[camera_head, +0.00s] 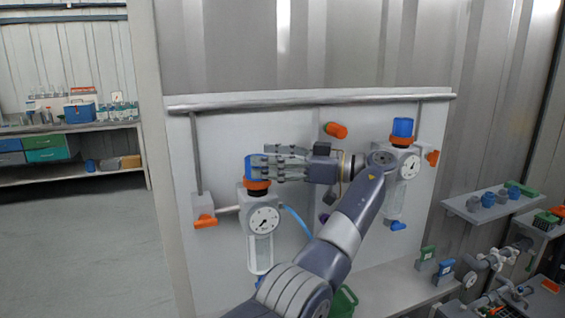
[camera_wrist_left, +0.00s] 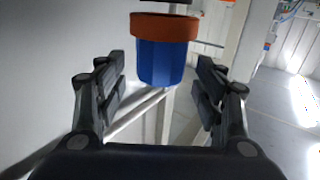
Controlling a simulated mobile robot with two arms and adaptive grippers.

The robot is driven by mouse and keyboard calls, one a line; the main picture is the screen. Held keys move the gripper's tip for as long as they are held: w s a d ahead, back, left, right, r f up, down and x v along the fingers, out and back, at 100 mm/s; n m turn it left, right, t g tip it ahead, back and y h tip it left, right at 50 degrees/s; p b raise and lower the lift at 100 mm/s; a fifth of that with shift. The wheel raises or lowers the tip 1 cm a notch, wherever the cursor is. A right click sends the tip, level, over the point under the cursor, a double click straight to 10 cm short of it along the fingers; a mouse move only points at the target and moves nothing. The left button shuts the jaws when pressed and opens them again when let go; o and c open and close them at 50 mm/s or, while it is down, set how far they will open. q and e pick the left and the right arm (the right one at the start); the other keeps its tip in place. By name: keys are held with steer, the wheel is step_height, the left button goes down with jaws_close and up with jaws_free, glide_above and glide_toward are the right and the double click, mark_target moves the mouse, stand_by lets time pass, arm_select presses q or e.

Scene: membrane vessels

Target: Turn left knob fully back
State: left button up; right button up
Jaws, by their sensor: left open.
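The left knob (camera_head: 249,172) is blue with an orange ring below it, on top of the left filter vessel with a round gauge (camera_head: 263,220). In the left wrist view the knob (camera_wrist_left: 162,62) appears with its orange ring uppermost, in the gap between the fingers. My left gripper (camera_head: 268,164) reaches in from the right at knob height, and its fingers cover part of the knob. The gripper (camera_wrist_left: 158,88) is open, with a visible gap on each side of the knob in the wrist view. My right gripper is not in view.
A second vessel with a blue knob (camera_head: 402,127) and gauge stands to the right. An orange valve handle (camera_head: 205,221) is at lower left and another orange piece (camera_head: 336,130) on the panel. A pipe rail (camera_head: 310,98) runs above. My left arm hides part of the panel.

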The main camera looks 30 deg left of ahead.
arm_select(q)
steer(key=shift+v, duration=2.3)
